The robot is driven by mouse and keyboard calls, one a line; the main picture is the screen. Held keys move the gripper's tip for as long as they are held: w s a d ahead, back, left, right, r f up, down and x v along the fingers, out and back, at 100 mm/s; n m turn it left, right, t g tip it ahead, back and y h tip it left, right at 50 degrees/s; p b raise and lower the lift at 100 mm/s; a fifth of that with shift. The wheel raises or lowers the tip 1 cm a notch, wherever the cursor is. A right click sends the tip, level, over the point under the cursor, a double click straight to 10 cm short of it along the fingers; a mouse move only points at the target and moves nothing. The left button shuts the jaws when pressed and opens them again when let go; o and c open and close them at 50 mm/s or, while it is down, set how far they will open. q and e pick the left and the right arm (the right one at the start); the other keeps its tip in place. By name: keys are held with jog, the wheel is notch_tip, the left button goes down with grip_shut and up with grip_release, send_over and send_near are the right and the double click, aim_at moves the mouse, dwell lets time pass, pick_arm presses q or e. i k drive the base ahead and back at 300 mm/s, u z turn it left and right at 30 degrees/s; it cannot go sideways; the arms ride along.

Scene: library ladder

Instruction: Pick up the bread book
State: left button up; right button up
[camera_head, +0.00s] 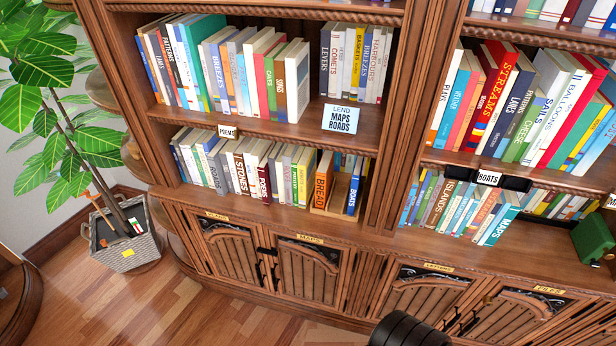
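Neither of my grippers shows in the view.
A sign (341,119) reading "Lend Maps Roads" hangs at the shelf edge above. Carved cabinet doors (310,270) are below. A potted plant (122,235) stands at left. A green object (592,238) sits at far right. The wooden floor (150,310) at lower left is clear.

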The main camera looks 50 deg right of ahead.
aim_at(325, 173)
jog(key=i, duration=2.35)
jog(key=z, duration=2.65)
